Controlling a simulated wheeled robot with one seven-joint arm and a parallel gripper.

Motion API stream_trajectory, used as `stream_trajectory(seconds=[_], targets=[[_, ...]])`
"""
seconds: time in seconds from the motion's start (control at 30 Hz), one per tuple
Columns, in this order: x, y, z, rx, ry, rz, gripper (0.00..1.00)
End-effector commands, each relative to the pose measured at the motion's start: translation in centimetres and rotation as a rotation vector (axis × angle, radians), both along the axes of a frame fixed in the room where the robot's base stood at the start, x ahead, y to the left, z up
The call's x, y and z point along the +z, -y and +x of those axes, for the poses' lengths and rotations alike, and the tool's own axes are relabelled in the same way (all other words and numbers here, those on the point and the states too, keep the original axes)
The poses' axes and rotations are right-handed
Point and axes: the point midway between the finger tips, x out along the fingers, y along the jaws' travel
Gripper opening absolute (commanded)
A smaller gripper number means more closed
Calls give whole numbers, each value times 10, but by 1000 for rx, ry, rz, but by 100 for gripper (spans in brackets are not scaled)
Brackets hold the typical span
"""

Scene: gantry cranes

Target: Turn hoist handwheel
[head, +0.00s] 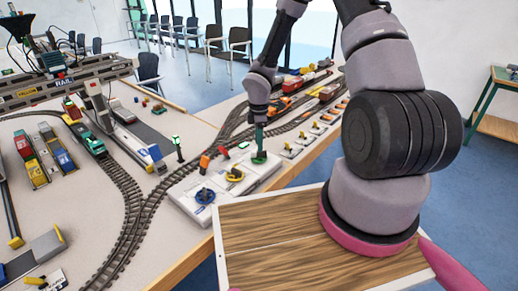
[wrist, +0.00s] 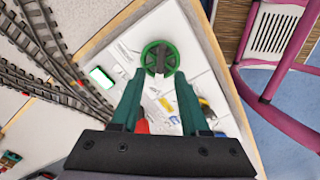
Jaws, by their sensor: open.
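A white control panel (head: 222,195) on the table carries three handwheels in a row: a blue one (head: 205,196), a yellow one (head: 235,174) and a green one (head: 259,158). No readable label shows which is the hoist handwheel. My gripper (head: 260,150) points down over the green handwheel. In the wrist view my gripper (wrist: 160,78) is open, with its two green fingers spread apart. The green handwheel (wrist: 160,57) appears just beyond the fingertips, roughly centred between them. Whether the fingers touch it cannot be told. The yellow handwheel (wrist: 206,106) is partly hidden by the right finger.
Model railway tracks (head: 128,205) run beside the panel. A gantry crane (head: 60,82) and toy trucks (head: 55,145) stand at the left. Small levers (head: 290,147) line the table edge behind the panel. Red and orange pieces (head: 205,161) stand along the panel's track side.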

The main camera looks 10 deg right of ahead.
Motion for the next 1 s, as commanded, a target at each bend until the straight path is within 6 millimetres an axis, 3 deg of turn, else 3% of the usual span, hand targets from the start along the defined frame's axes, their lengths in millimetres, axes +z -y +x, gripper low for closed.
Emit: stream_trajectory(seconds=[0.2, 0.4, 1.0], targets=[[45, 1, 1, -2, 3, 0, 45], [67, 1, 0, -1, 2, 0, 45], [71, 0, 0, 0, 0, 0, 45]])
